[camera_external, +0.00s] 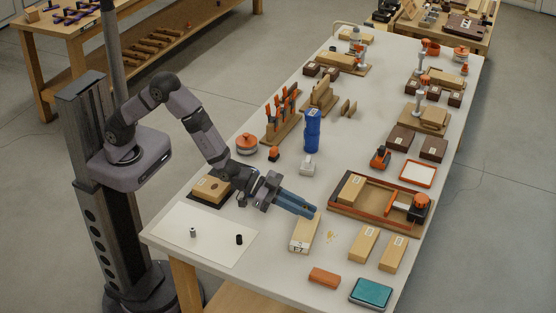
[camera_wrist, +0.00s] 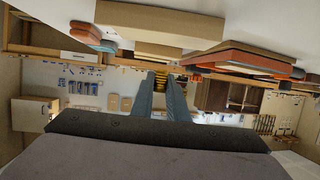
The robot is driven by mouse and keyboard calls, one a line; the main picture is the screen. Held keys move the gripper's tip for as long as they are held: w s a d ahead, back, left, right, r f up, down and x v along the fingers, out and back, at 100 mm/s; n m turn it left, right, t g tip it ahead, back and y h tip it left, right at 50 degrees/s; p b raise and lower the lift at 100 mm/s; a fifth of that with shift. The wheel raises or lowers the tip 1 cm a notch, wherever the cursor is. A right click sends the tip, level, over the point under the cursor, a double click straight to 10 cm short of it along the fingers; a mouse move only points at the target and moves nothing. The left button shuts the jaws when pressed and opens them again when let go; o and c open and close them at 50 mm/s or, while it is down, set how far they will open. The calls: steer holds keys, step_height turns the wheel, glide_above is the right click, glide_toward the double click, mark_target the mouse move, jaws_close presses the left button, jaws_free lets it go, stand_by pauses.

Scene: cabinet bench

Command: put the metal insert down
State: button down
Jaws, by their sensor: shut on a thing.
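My gripper (camera_external: 312,211) is shut, its blue fingers reaching right over the far end of a pale wooden block (camera_external: 303,234) with a printed label. The wrist view shows the two fingers of my gripper (camera_wrist: 161,82) with a small yellow, ribbed piece, apparently the metal insert (camera_wrist: 161,78), between their tips. The insert is too small to make out in the external view. I cannot tell the height of the fingertips above the block. A small silver cylinder (camera_external: 193,232) and a black cylinder (camera_external: 239,240) stand on a white sheet (camera_external: 208,247) at the near left.
An orange-edged wooden tray (camera_external: 372,222) lies right of my gripper. Two wooden blocks (camera_external: 363,244), an orange block (camera_external: 324,278) and a teal-topped box (camera_external: 371,292) lie nearer. A blue container (camera_external: 312,130) stands behind. The tabletop between the sheet and labelled block is clear.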

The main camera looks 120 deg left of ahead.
mark_target(302, 225)
steer(key=shift+f, duration=2)
steer(key=shift+f, duration=0.15)
steer(key=c, duration=1.7)
jaws_free()
steer(key=shift+r+p, duration=0.25)
steer(key=shift+p, duration=0.05)
steer(key=shift+s, duration=0.3)
steer(key=b+v, duration=0.1)
steer(key=v, duration=1)
steer(key=shift+s, duration=0.25)
